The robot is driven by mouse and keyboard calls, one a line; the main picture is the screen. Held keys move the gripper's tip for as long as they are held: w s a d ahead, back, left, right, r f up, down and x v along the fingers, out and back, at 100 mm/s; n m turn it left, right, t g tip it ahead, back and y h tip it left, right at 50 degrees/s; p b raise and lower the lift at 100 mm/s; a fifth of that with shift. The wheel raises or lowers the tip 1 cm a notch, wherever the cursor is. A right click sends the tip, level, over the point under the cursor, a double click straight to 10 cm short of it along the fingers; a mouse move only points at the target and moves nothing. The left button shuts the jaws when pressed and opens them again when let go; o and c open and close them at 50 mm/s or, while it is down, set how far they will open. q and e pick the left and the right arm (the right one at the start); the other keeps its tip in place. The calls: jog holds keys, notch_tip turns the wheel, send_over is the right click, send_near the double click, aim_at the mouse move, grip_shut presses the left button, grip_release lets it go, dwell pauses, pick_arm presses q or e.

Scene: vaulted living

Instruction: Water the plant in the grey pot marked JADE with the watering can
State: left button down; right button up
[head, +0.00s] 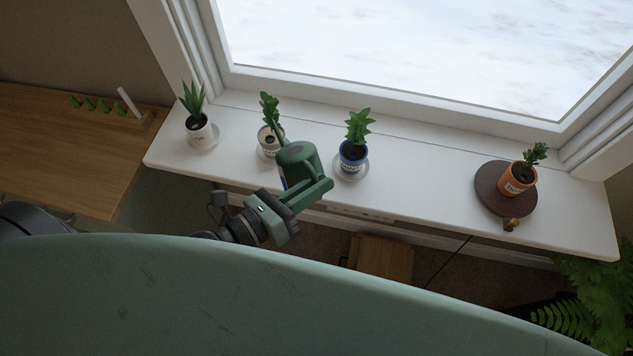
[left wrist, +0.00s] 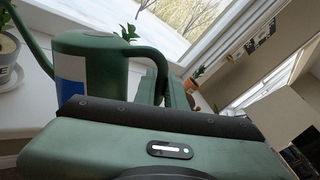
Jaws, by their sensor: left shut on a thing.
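My left gripper (head: 297,196) is shut on the handle of a green watering can (head: 297,157), held over the front edge of the white sill. The can also shows in the left wrist view (left wrist: 92,68), with a blue and white label. Its spout points up the picture toward a pale grey or cream pot (head: 268,141) with a leafy plant (head: 269,107); the can partly hides this pot. Its label is too small to read, so I cannot confirm JADE. I see no water flowing. My right gripper is not in view.
A wooden table (head: 60,150) stands left. A pale green curved surface (head: 280,300) fills the foreground.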

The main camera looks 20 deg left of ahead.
aim_at(312, 172)
pick_arm(q)
jog(key=shift+w+a+r+n+p, duration=0.15)
jog(key=shift+r+n+p, duration=0.1)
jog(key=shift+r+p, duration=0.55)
jog(key=shift+w+a+r+n+p, duration=0.15)
jog(key=shift+r+p, duration=0.3)
jog(key=shift+p, duration=0.5)
jog(key=shift+w+a+r+n+p, duration=0.1)
jog(key=shift+r+n+p, duration=0.2)
jog(key=shift+r+p, duration=0.5)
jog(key=shift+w+a+r+n+g+p, duration=0.2)
jog(key=shift+r+p, duration=0.1)
jog(key=shift+p, duration=0.35)
jog(key=shift+w+a+r+n+g+p, duration=0.1)
jog(key=shift+r+n+p, duration=0.15)
jog(key=shift+p, duration=0.4)
jog(key=shift+s+d+f+b, duration=0.1)
jog(key=shift+d+f+b, duration=0.05)
jog(key=shift+f+b, duration=0.5)
notch_tip(312, 172, down, 9)
jog(key=s+d+m+t+b, duration=0.15)
jog(key=m+b, duration=0.35)
jog(key=b, duration=1.1)
jog(key=shift+s+d+r+m+t+b, duration=0.15)
jog(key=shift+s+d+r+m+b, duration=0.2)
jog(key=shift+s+d+m, duration=0.4)
jog(key=shift+s+d+r+m+t+b, duration=0.1)
jog(key=shift+s+d+r+m+b, duration=0.25)
jog(key=shift+s+d+m, duration=0.35)
